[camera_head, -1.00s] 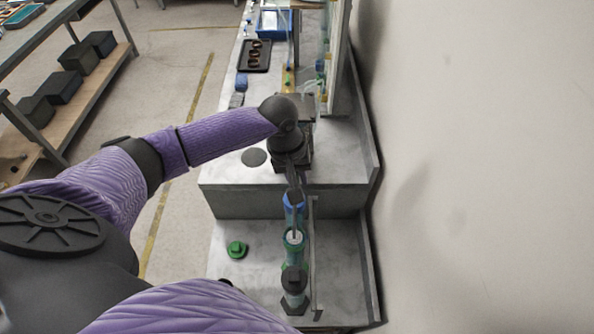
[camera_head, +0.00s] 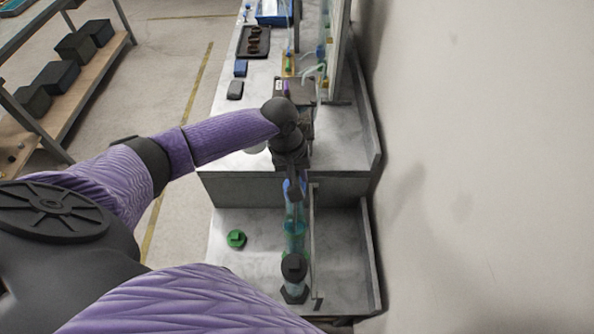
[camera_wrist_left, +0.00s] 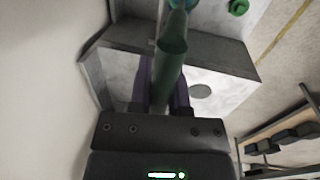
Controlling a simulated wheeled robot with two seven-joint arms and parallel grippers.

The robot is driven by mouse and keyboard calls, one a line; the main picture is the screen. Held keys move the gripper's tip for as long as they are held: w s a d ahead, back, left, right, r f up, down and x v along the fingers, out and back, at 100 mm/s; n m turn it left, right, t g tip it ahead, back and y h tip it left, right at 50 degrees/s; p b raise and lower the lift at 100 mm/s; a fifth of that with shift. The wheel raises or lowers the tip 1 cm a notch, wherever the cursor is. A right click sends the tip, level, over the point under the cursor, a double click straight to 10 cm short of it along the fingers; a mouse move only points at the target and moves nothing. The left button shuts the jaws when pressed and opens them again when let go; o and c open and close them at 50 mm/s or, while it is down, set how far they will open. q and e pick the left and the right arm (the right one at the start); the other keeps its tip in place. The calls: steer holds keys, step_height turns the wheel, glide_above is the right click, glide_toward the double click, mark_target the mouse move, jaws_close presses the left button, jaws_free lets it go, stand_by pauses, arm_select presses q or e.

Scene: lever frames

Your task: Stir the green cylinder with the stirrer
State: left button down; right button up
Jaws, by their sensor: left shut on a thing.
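My left gripper (camera_head: 293,188) is shut on a long greenish rod, the stirrer (camera_wrist_left: 170,48), which extends away between its fingers in the left wrist view. A translucent green-teal cylinder (camera_head: 294,238) stands upright on the lower counter, just in front of the gripper in the head view. A teal rim (camera_wrist_left: 178,4) shows beyond the rod's end at the top of the wrist view. Whether the rod is inside the cylinder or above it I cannot tell. A blue-topped cylinder is partly hidden behind the gripper. My right gripper is not in view.
A black-capped cylinder (camera_head: 294,275) stands close in front of the green one. A green lid (camera_head: 236,239) lies to the left. A thin upright panel (camera_head: 313,250) is close on the right, with the wall beyond. The lower counter's left part is mostly clear.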

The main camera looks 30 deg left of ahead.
arm_select(q)
steer(key=shift+f+b, duration=2.2)
steer(key=shift+f, duration=1.55)
steer(key=shift+f+b, duration=2.55)
steer(key=shift+f, duration=1.25)
steer(key=shift+r, duration=0.1)
step_height(320, 180, up, 7)
steer(key=p, duration=0.8)
steer(key=shift+r, duration=0.2)
